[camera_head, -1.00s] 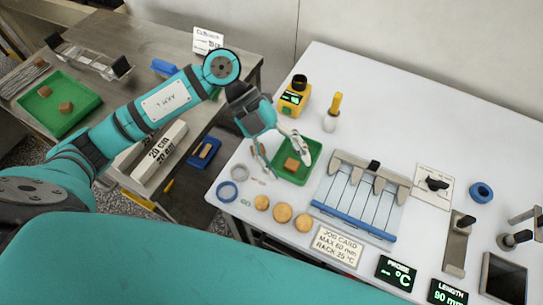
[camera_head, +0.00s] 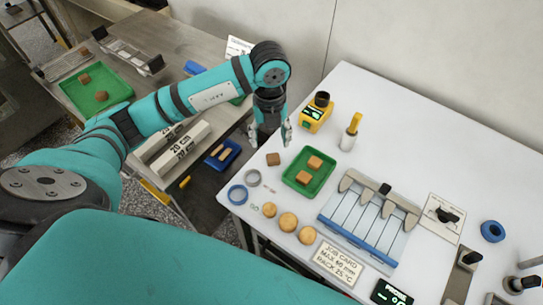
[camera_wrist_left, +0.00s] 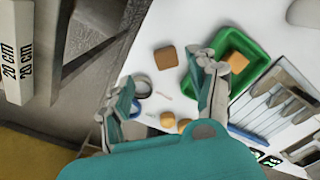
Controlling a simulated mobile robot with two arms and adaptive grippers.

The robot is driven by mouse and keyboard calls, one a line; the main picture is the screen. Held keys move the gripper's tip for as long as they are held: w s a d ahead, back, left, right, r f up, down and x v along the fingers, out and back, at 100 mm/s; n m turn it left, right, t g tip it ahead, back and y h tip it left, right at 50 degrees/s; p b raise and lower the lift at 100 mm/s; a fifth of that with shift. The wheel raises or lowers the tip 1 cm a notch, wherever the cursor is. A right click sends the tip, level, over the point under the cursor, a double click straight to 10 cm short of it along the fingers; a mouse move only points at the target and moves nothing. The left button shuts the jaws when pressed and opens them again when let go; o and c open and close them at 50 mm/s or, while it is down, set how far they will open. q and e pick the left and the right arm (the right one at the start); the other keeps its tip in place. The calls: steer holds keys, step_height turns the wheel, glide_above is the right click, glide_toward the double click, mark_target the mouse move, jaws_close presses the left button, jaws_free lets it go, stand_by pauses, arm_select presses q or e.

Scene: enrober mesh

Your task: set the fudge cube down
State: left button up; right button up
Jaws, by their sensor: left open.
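A brown fudge cube (camera_head: 273,159) sits on the white table just left of the small green tray (camera_head: 290,180). Two more cubes, a rear one (camera_head: 314,162) and a front one (camera_head: 303,178), lie in that tray. My left gripper (camera_head: 270,139) is open and empty above the table's left edge, behind the loose cube. In the left wrist view the loose cube (camera_wrist_left: 166,57) lies beyond and between the spread fingers (camera_wrist_left: 165,92). There a finger covers part of the tray (camera_wrist_left: 258,46), and one tray cube (camera_wrist_left: 237,62) shows. My right gripper is not in view.
A slatted blue-and-white rack (camera_head: 362,222) stands right of the tray. Round biscuits (camera_head: 288,222) and a blue ring (camera_head: 238,195) lie in front. A yellow device (camera_head: 316,113) and a yellow-handled tool (camera_head: 351,132) stand behind. A larger green tray (camera_head: 95,90) sits on the left bench.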

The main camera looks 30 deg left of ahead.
mark_target(272, 154)
arm_select(q)
steer(key=shift+f, duration=0.6)
steer(key=shift+w+d+f, duration=0.1)
steer(key=shift+w+f, duration=0.05)
steer(key=shift+f, duration=0.35)
steer(key=shift+f+p, duration=0.4)
steer(key=shift+p, duration=0.15)
steer(key=f, duration=0.1)
steer(key=f+p, duration=0.1)
steer(key=f, duration=0.1)
steer(key=shift+w+d+f, duration=0.1)
steer(key=shift+w+f, duration=0.1)
steer(key=shift+f, duration=0.4)
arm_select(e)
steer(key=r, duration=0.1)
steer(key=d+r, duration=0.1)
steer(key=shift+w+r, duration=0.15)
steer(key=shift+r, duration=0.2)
arm_select(q)
steer(key=shift+c, duration=0.4)
steer(key=c, duration=0.7)
steer(key=shift+c, duration=0.8)
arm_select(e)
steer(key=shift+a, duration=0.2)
